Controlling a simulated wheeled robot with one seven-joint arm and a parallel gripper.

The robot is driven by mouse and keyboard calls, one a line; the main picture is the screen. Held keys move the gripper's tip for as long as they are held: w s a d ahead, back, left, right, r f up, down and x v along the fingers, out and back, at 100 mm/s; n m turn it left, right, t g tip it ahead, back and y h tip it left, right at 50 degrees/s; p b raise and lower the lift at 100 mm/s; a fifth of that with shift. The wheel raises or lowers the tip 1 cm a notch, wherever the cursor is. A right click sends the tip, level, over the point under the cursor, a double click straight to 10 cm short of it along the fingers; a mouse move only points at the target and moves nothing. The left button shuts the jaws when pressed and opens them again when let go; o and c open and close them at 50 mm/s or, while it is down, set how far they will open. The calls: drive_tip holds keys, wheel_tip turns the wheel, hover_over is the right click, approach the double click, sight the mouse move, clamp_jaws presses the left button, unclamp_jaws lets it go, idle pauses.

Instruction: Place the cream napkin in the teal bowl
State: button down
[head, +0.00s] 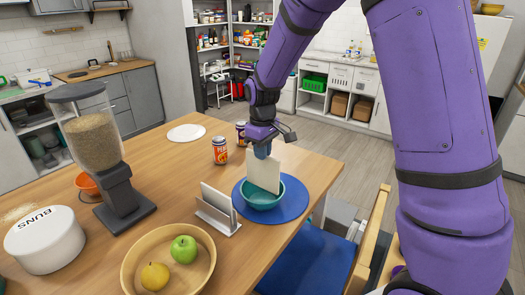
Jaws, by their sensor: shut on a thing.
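The cream napkin (264,172) hangs upright from my gripper (262,151), which is shut on its top edge. The napkin is over the teal bowl (264,200), and its lower edge reaches down to the bowl's opening. I cannot tell whether it touches the bowl's inside. The bowl sits on a round blue placemat (293,206) near the table's right edge. My fingertips are partly hidden by the wrist and are small in this view.
A napkin holder (217,214) stands just left of the bowl. Two cans (220,151) are behind it. A wooden fruit bowl (200,272), a white BUNS tin (45,240) and a food dispenser (98,150) stand to the left. A blue-seated chair (310,262) is at the right edge.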

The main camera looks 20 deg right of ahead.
drive_tip(key=shift+f, duration=0.55)
drive_tip(key=c, duration=1.2)
unclamp_jaws()
wheel_tip(320, 180, up, 13)
drive_tip(key=s+d+r+m+t, duration=0.1)
drive_tip(key=s+d+r+m, duration=0.1)
drive_tip(key=s+r, duration=0.4)
drive_tip(key=s+d+r+m+t, duration=0.1)
drive_tip(key=s+d+r, duration=0.2)
drive_tip(key=s, duration=0.5)
drive_tip(key=s+d+m+t, duration=0.2)
drive_tip(key=s+m+t, duration=0.1)
drive_tip(key=s, duration=1.3)
drive_tip(key=shift+s+m, duration=0.25)
drive_tip(key=shift+m, duration=0.15)
